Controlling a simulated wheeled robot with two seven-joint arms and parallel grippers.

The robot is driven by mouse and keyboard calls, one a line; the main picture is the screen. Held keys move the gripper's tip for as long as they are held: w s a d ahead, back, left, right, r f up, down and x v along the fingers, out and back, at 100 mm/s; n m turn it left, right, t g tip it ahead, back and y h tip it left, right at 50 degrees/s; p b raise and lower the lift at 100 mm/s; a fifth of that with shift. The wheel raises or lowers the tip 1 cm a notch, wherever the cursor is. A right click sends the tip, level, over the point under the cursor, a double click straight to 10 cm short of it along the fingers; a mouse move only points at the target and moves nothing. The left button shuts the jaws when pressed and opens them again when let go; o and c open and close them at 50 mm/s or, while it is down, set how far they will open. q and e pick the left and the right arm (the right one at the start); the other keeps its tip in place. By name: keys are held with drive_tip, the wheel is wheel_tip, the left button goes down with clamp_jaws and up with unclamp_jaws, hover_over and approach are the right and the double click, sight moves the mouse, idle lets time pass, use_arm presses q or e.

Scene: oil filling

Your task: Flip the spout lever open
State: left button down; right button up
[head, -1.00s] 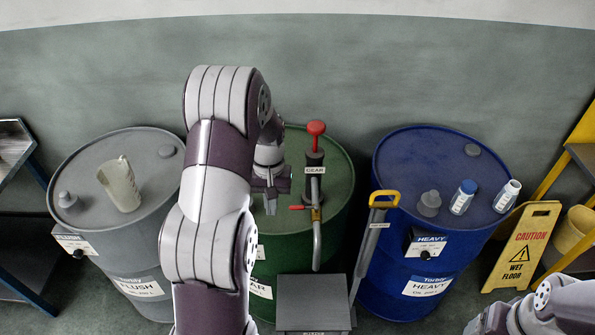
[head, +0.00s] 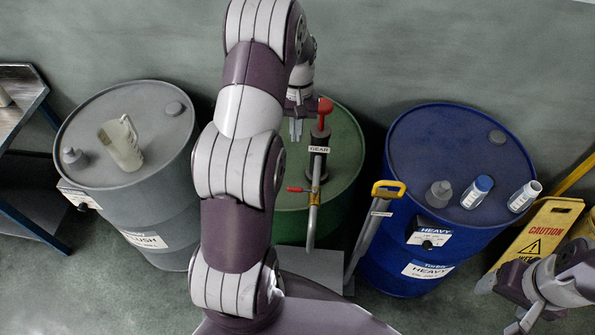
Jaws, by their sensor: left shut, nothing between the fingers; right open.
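A hand pump (head: 317,165) labelled GEAR stands on the green drum (head: 345,135). Its grey spout pipe (head: 312,222) hangs down at the front. The small red spout lever (head: 295,189) sticks out sideways to the left from the brass valve on the spout. My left gripper (head: 296,130) is shut and empty, pointing down over the drum, behind the lever and left of the pump's red handle (head: 324,110). It appears apart from the lever. My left arm covers the drum's left side. My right gripper (head: 500,306) is open and empty at the lower right, over the floor.
A grey drum (head: 90,120) with a jug (head: 122,145) stands at left, a blue drum (head: 430,130) with bottles at right. A yellow-handled tool (head: 386,190) leans between green and blue drums, near a grey box (head: 318,268). A caution sign (head: 540,240) stands at right.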

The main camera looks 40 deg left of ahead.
use_arm(q)
drive_tip(key=b, duration=0.7)
approach(301, 190)
drive_tip(key=w+a+f, duration=0.2)
drive_tip(key=w+a, duration=0.2)
drive_tip(key=s+d+f+p, duration=0.2)
drive_tip(key=s+f, duration=0.2)
drive_tip(key=shift+s+f+p, duration=0.2)
drive_tip(key=shift+f+p, duration=0.2)
drive_tip(key=shift+d, duration=0.1)
drive_tip(key=shift+s+n, duration=0.15)
drive_tip(key=shift+n, duration=0.25)
